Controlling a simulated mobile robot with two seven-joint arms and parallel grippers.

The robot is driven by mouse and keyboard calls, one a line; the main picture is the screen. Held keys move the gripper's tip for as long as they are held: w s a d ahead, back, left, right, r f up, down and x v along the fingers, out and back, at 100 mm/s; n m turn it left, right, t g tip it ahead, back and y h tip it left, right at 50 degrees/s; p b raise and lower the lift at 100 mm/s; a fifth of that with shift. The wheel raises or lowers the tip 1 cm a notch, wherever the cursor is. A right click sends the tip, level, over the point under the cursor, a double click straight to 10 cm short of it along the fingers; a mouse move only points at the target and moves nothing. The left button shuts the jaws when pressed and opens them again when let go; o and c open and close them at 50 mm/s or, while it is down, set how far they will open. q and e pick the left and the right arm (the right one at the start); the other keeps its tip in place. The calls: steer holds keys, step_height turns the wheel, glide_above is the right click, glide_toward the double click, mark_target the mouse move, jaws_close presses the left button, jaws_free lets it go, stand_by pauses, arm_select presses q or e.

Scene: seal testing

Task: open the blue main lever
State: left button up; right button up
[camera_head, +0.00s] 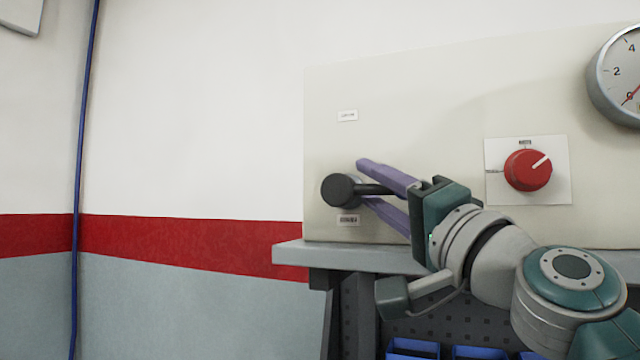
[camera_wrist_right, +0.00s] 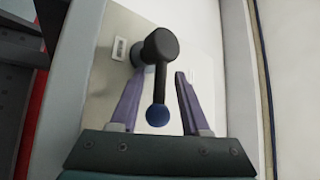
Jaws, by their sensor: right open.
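The main lever (camera_head: 345,191) is on the left part of the pale panel. It has a dark round hub and a dark arm pointing right in the head view. In the right wrist view the lever (camera_wrist_right: 159,46) ends in a blue ball knob (camera_wrist_right: 158,115). My right gripper (camera_head: 365,182) is open, its purple fingers above and below the lever arm. In the right wrist view the knob lies between the fingers, with a visible gap on each side. In the head view the gripper hides the knob. My left gripper is out of view.
A red rotary knob (camera_head: 527,170) on a white plate and a pressure gauge (camera_head: 622,78) are further right on the panel (camera_head: 420,100). Below are a grey bench edge (camera_head: 300,252) and blue bins (camera_head: 413,348).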

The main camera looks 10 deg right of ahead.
steer(key=shift+c, duration=0.3)
jaws_close()
stand_by(1.1)
